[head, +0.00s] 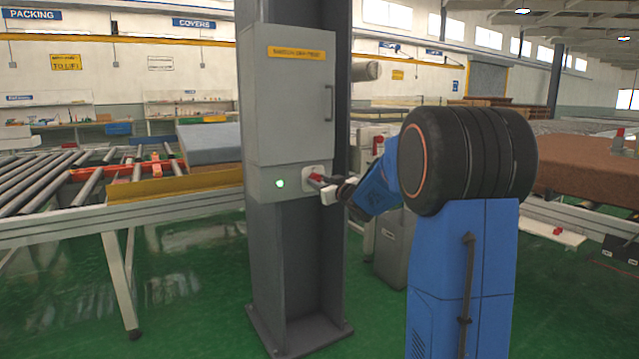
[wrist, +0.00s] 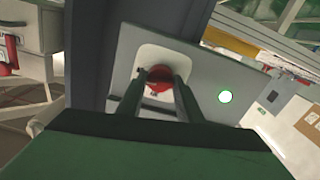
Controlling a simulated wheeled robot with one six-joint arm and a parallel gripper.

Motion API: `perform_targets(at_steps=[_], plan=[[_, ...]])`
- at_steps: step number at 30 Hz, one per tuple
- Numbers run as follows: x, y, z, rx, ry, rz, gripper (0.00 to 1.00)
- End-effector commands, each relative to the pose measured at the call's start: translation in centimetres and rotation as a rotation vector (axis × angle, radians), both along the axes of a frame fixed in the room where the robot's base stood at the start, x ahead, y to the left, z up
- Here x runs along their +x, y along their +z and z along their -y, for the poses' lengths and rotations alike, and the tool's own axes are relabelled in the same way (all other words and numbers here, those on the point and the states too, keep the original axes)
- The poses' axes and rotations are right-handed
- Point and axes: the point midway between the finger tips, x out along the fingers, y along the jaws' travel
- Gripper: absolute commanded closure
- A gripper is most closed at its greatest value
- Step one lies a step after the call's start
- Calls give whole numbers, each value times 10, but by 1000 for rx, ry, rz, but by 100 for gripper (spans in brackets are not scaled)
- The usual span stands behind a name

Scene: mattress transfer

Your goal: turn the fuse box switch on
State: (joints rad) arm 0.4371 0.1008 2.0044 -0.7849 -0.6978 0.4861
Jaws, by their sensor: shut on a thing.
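The fuse box (head: 290,100) is a grey cabinet on a dark steel column, with its door closed. On its lower panel is a red switch (head: 316,177) on a white plate, which also shows in the wrist view (wrist: 159,74). A green lamp (head: 280,183) glows to the left of the switch; in the wrist view the lamp (wrist: 225,97) is on the right. My gripper (head: 322,180) reaches in from the right and is shut on the red switch. Its two fingers (wrist: 155,95) lie on either side of the switch and partly hide it.
A roller conveyor (head: 60,185) with a grey mattress (head: 210,143) stands left of the column. A brown mattress (head: 590,165) lies on a table at the right. A grey cabinet (head: 393,245) stands behind my arm. Green floor is clear at the front left.

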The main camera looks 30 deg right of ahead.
Motion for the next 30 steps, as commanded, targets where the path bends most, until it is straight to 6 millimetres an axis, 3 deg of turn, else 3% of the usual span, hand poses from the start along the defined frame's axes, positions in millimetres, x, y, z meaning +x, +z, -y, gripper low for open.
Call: perform_targets(at_steps=[10, 27, 28, 30], plan=[[0, -3, 0, 153, -1, -10, 90], [0, -3, 0, 185, -1, -11, 90], [0, -3, 0, 184, -1, -11, 65], [0, -3, 0, 184, -1, -10, 49]])
